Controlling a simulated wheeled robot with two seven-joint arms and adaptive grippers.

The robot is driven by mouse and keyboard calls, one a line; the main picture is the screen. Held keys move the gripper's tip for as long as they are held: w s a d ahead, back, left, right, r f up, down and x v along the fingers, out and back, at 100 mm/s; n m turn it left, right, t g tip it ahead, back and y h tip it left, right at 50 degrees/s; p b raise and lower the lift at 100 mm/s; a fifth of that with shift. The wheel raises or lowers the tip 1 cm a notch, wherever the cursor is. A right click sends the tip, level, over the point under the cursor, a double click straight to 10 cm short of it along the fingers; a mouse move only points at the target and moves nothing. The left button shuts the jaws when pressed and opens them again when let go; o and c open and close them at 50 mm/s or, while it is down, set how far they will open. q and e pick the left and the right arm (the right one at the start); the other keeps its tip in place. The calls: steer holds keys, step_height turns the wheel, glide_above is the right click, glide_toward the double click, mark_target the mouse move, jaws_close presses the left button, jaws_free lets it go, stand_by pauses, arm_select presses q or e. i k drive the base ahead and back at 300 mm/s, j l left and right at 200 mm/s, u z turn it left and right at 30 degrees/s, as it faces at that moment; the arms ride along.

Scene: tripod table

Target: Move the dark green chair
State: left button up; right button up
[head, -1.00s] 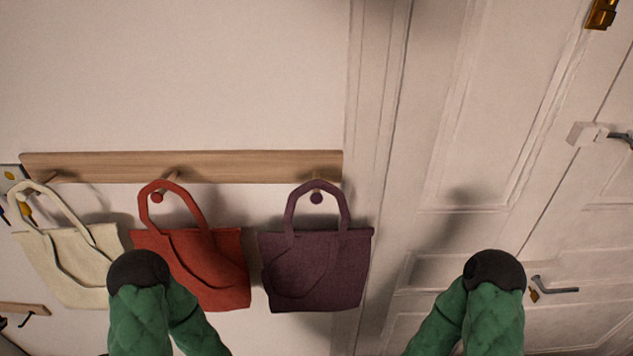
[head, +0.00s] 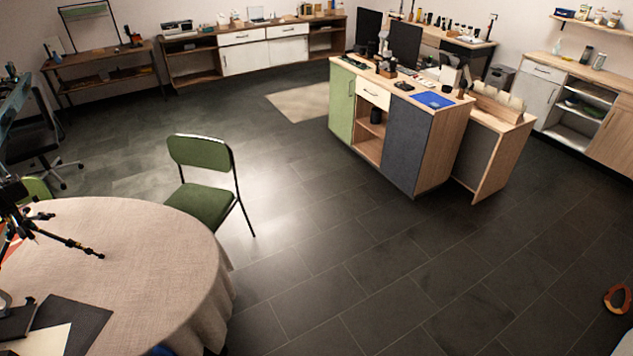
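The dark green chair (head: 203,188) stands upright on the dark tiled floor in the left half of the head view. It has a green seat and backrest on thin black legs. It stands just beyond the round table (head: 150,262), which has a beige cloth and hides part of the chair's lower legs. Neither of my grippers shows in the head view now.
A tripod (head: 50,236) and dark sheets (head: 72,322) lie on the round table. A wooden island cabinet (head: 405,140) stands right of the chair, beyond open floor. A black office chair (head: 35,140) is at far left. An orange object (head: 617,299) lies at far right. The floor (head: 370,260) is clear in front.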

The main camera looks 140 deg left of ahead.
mark_target(208, 204)
steer(key=u, duration=4.05)
steer(key=k+u, duration=0.15)
steer(key=u, duration=1.25)
steer(key=i+l+z, duration=0.45)
steer(key=i+l, duration=0.2)
steer(key=i, duration=0.2)
steer(key=i+l+z, duration=0.25)
steer(key=i, duration=0.2)
steer(key=i+l+z, duration=0.2)
steer(key=i, duration=0.25)
steer(key=i+j, duration=0.15)
steer(key=i, duration=1.9)
steer(key=i+u, duration=0.45)
steer(key=i+l+u, duration=0.15)
steer(key=i+u, duration=0.15)
steer(key=u, duration=0.2)
steer(key=i+l+u, duration=0.45)
steer(key=i+u, duration=0.15)
steer(key=u, duration=0.3)
steer(key=i+l+u, duration=0.1)
steer(key=u, duration=0.35)
steer(key=i+l+u, duration=0.15)
steer(key=u, duration=0.25)
steer(key=i+l+u, duration=0.15)
steer(key=u, duration=0.3)
steer(key=i+l+u, duration=0.1)
steer(key=l+u, duration=0.15)
steer(key=u, duration=0.2)
